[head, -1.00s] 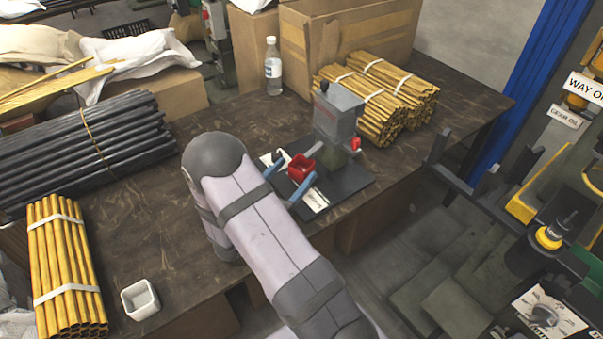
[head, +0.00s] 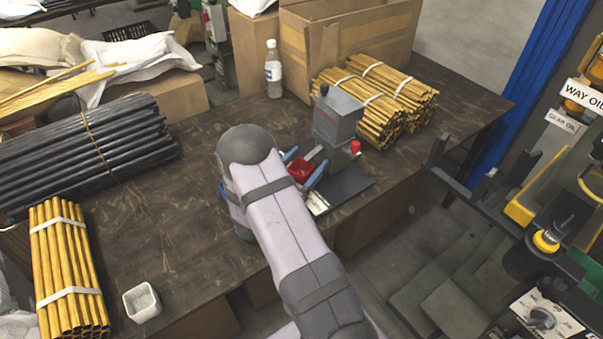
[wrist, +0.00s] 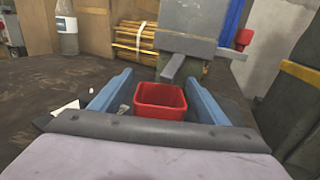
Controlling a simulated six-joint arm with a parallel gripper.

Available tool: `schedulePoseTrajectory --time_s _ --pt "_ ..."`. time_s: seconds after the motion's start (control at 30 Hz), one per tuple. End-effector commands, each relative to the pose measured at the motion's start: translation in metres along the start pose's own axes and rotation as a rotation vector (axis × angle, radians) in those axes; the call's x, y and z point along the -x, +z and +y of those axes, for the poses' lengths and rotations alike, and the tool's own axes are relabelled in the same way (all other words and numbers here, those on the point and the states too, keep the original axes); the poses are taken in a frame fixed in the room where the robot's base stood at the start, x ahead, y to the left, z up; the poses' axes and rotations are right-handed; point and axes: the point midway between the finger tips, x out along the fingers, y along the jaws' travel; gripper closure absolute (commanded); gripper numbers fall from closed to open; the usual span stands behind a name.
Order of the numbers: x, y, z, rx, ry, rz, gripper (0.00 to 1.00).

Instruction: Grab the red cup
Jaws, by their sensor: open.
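The red cup (head: 301,170) is a small square open-topped cup near the grey press, partly hidden by my arm in the head view. In the wrist view the red cup (wrist: 160,100) stands between the two blue fingers of my gripper (wrist: 158,92), its lower part hidden by my wrist. My gripper (head: 301,168) is open, with one finger on each side of the cup. A gap shows on the left of the cup, and a narrower one on the right.
The grey press (head: 338,117) stands just beyond the cup on a dark base plate (head: 350,185). Bundled yellow rods (head: 375,95) lie behind it. A clear bottle (head: 273,72) stands at the back. A white square cup (head: 142,302) sits at the table's front left.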

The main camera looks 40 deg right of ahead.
Motion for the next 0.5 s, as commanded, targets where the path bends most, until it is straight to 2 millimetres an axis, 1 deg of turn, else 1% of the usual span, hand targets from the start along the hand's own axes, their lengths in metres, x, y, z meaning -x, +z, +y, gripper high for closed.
schedulePoseTrajectory --time_s 0.13,0.17,0.2,0.27,0.3,0.33,0.37,0.4,0.5 --pt "-0.0001 0.0 0.0 0.0 0.0 0.0 0.31" --pt "-0.0001 0.0 0.0 0.0 0.0 0.0 0.34" --pt "0.0 0.0 0.0001 -0.001 0.0 0.0 0.43" --pt "0.0 0.0001 0.0 -0.001 0.0 0.0 0.58" --pt "0.0 0.0001 0.0001 -0.001 0.0 0.0 0.67" --pt "0.0001 0.0001 0.0001 -0.001 0.0 0.0 0.74" --pt "0.0001 0.0001 0.0 -0.001 0.0 0.0 0.75" --pt "0.0001 0.0003 0.0001 -0.001 0.0 -0.001 0.78" --pt "0.0001 0.0003 0.0001 -0.001 0.0 -0.001 0.79"
